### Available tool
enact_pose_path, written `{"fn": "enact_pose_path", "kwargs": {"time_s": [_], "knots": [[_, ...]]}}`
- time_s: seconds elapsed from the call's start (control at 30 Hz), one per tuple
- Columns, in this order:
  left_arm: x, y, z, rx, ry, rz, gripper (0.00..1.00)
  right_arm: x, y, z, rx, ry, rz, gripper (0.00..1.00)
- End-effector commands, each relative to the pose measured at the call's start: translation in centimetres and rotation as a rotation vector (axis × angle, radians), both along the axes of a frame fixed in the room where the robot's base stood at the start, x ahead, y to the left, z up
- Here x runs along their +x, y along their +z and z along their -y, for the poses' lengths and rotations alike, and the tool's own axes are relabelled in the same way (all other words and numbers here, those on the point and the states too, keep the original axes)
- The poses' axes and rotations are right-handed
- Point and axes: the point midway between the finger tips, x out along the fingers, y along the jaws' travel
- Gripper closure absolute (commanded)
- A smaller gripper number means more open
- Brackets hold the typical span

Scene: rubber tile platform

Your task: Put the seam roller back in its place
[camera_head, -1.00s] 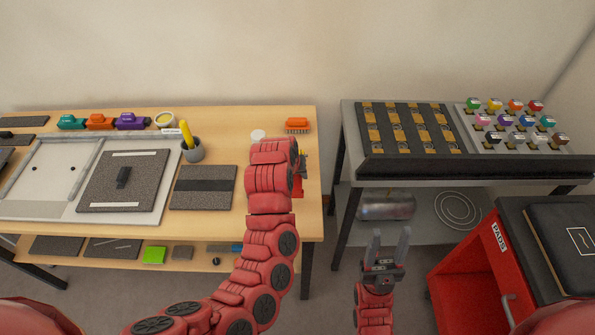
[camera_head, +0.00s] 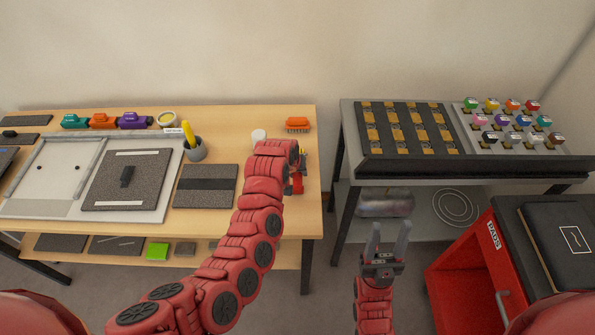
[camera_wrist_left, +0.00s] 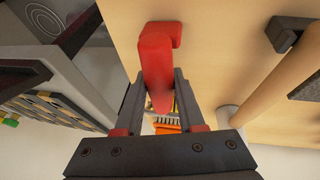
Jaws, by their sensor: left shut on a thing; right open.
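My left gripper (camera_head: 298,170) is over the right end of the wooden table, mostly hidden behind its own arm. It is shut on a red piece, which I take to be the seam roller (camera_head: 298,186). In the left wrist view the red seam roller (camera_wrist_left: 156,55) stands between the two fingers, with a bent end pointing away from the gripper. Its roller end cannot be made out, and whether it touches the table is unclear. My right gripper (camera_head: 386,246) is open and empty, in front of the grey bench.
An orange brush (camera_head: 298,124) and a white cylinder (camera_head: 259,137) stand behind the left gripper. A dark tile (camera_head: 206,187) and a grey cup (camera_head: 195,150) with a yellow tool lie left. A grey bench (camera_head: 350,150) stands right across a gap. A red cabinet (camera_head: 470,262) is front right.

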Motion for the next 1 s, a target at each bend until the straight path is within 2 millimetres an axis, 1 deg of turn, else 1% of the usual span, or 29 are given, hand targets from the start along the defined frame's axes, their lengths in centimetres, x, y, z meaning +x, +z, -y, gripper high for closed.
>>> {"fn": "enact_pose_path", "kwargs": {"time_s": [0.07, 0.1, 0.17, 0.2, 0.27, 0.67, 0.7, 0.87, 1.0], "knots": [[0.0, -0.2, 0.0, 0.000, -0.001, 0.001, 1.00, 0.0, -0.2, 0.0, 0.000, 0.000, 0.000, 0.50], [0.0, -0.3, 0.0, 0.000, -0.001, 0.001, 0.60, 0.0, -0.2, 0.0, 0.000, 0.000, 0.000, 0.50], [0.0, -0.2, 0.0, 0.000, -0.001, 0.001, 0.49, 0.0, -0.2, 0.0, 0.000, 0.000, 0.000, 0.50], [0.0, -0.2, 0.0, 0.000, -0.001, 0.001, 0.42, 0.0, -0.2, 0.0, 0.000, 0.000, 0.000, 0.50], [0.0, -0.2, 0.0, 0.000, -0.001, 0.001, 0.32, 0.0, -0.2, 0.0, 0.000, 0.000, 0.000, 0.50], [0.0, -0.3, 0.0, 0.000, -0.001, 0.000, 0.32, 0.0, 0.1, 0.0, 0.000, 0.000, 0.000, 0.50], [0.0, -0.3, 0.1, 0.000, -0.002, 0.002, 0.32, 0.0, -0.1, 0.0, 0.000, 0.000, 0.000, 0.50], [-0.5, 1.1, -0.2, -0.001, 0.001, 0.007, 0.32, 0.0, -0.8, 0.0, 0.000, 0.000, 0.000, 0.50], [-1.3, 2.3, -0.5, -0.001, 0.000, 0.006, 0.32, 0.0, -1.7, 0.0, 0.000, 0.000, 0.000, 0.50]]}}
